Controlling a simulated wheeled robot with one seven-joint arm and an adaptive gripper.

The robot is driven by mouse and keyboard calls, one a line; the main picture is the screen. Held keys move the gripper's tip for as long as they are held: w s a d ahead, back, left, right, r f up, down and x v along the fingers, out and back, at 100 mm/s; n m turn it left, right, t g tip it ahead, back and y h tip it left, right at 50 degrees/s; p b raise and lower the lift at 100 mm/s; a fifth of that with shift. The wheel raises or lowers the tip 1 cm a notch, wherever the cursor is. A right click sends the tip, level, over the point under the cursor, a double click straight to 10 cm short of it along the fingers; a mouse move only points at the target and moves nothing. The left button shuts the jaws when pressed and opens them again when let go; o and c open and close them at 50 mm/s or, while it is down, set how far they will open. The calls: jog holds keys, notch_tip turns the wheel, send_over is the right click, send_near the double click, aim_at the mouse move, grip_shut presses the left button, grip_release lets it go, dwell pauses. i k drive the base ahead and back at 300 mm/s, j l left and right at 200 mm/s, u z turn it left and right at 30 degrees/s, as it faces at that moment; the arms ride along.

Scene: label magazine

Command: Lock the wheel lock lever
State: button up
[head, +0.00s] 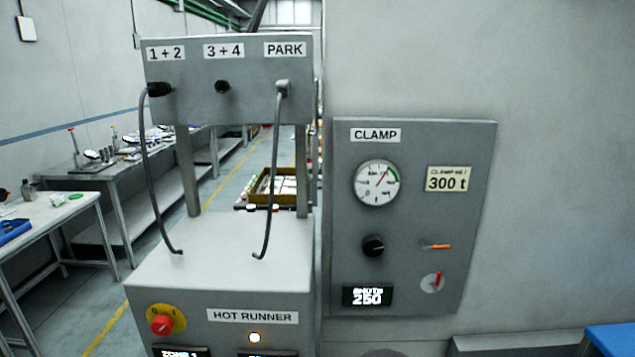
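No lever marked as a wheel lock shows in the head view. A grey hot runner cabinet (222,262) stands at the left centre, and its lower part and any wheels are cut off by the bottom edge. On its front are a red knob on a yellow disc (162,324) and a lit lamp (255,337). My gripper is not in view, so its state does not show.
A connector panel (230,103) marked 1+2, 3+4 and PARK stands above the cabinet, with two hanging cables. Right of it is a CLAMP panel (470,215) with a gauge (377,183) and black knob (373,246). Workbenches (85,225) line the left; an aisle runs behind.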

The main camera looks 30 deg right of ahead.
aim_at(443, 247)
jog(key=i+l+z, duration=0.1)
jog(key=l, duration=0.3)
jog(key=i+l+z, duration=0.1)
jog(key=l, duration=0.35)
jog(key=i+l+z, duration=0.15)
jog(key=l, duration=0.25)
jog(key=i+l+z, duration=0.1)
jog(key=l, duration=0.25)
jog(key=i+l+z, duration=0.1)
jog(key=l, duration=0.3)
